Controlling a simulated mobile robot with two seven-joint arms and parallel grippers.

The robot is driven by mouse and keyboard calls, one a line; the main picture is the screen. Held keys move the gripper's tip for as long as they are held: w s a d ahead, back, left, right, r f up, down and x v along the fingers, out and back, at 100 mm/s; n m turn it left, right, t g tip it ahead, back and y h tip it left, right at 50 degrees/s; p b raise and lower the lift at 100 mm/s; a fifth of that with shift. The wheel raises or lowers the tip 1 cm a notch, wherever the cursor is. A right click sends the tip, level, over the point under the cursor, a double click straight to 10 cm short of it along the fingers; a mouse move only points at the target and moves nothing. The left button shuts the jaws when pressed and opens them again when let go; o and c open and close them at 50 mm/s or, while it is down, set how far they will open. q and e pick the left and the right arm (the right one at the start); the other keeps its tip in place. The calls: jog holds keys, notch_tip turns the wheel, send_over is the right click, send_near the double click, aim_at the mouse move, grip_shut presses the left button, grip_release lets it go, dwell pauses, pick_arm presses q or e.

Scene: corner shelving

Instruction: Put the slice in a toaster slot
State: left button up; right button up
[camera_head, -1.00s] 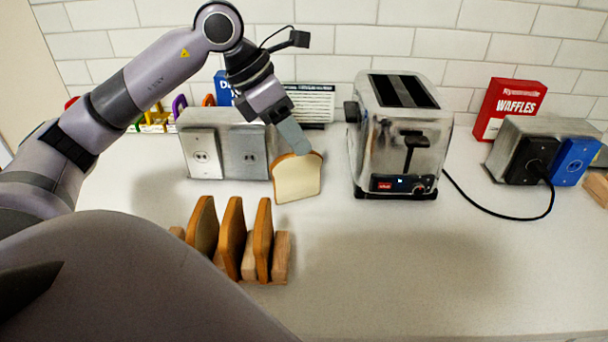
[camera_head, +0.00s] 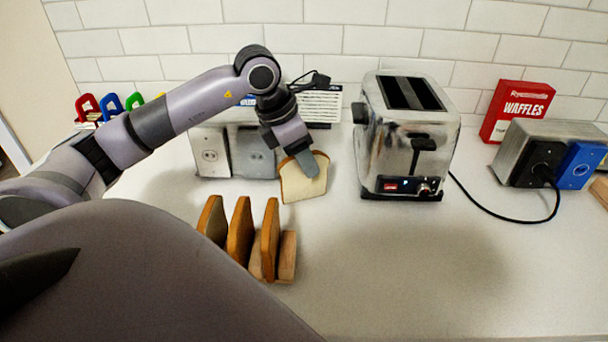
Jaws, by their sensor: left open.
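A bread slice (camera_head: 299,186) with a pale face and brown crust stands near-upright, slightly tilted, on the counter between the outlet box and the toaster. My left gripper (camera_head: 307,164) is open, pointing down at the slice's top edge. One grey finger overlaps the front face; the other finger is hidden, so contact cannot be told. The chrome toaster (camera_head: 376,150) stands to the right of the slice. Its two long slots (camera_head: 412,93) on top look dark and empty. My right gripper is not in view.
A wooden rack (camera_head: 288,258) with several brown slices stands front left. A grey outlet box (camera_head: 209,155) is behind the slice's left side. A waffles box (camera_head: 516,110) and another outlet box (camera_head: 528,133) with the toaster's cord are right. The front right counter (camera_head: 450,270) is clear.

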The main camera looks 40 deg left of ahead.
pick_arm(q)
grip_shut()
jog(key=shift+r, duration=0.15)
notch_tip(320, 180, up, 20)
jog(key=p, duration=0.2)
dwell(0.4)
jog(key=shift+s, duration=0.1)
